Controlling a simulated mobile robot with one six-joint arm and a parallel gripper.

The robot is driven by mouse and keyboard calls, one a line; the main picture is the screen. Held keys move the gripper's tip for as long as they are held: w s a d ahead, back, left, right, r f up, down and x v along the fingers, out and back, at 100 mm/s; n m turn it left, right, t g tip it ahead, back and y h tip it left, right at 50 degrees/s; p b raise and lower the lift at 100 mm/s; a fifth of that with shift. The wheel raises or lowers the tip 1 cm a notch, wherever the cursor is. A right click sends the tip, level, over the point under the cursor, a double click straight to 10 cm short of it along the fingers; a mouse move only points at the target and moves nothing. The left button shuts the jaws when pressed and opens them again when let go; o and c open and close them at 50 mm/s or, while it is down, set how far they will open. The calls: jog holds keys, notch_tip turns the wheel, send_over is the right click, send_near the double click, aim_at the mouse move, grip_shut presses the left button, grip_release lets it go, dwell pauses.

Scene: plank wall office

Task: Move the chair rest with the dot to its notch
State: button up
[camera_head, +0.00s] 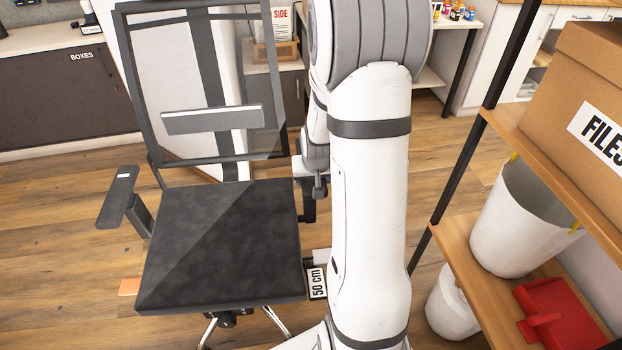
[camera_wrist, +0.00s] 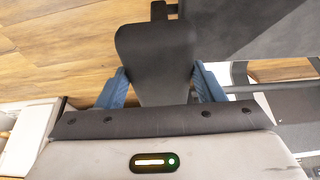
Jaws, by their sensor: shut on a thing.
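The black office chair (camera_head: 220,245) stands left of my arm in the head view. Its left armrest (camera_head: 118,195) has a small white mark on its pad. In the wrist view, my gripper (camera_wrist: 157,82) has its blue fingers on both sides of a dark armrest pad (camera_wrist: 155,50), shut on it. That rest is beside the seat, which also shows in the wrist view (camera_wrist: 240,30). In the head view my arm hides most of the gripper and this rest; only a dark post (camera_head: 308,205) shows at the seat's right side. I see no dot or notch on the held rest.
A wooden shelf (camera_head: 462,235) with a white bin (camera_head: 520,220), a red dustpan (camera_head: 558,315) and a FILES box (camera_head: 575,90) stands close on the right. Wooden floor is open to the left.

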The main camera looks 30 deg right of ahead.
notch_tip(320, 180, up, 4)
jog(key=shift+w+r+p, duration=0.1)
jog(key=shift+w+p, duration=0.05)
jog(key=shift+p, duration=0.65)
jog(key=shift+w, duration=0.1)
jog(key=o, duration=1.4)
jog(key=shift+s, duration=0.2)
jog(key=v, duration=0.7)
jog(key=shift+s+r+p, duration=0.15)
jog(key=shift+r+p, duration=0.05)
jog(key=shift+p, duration=0.2)
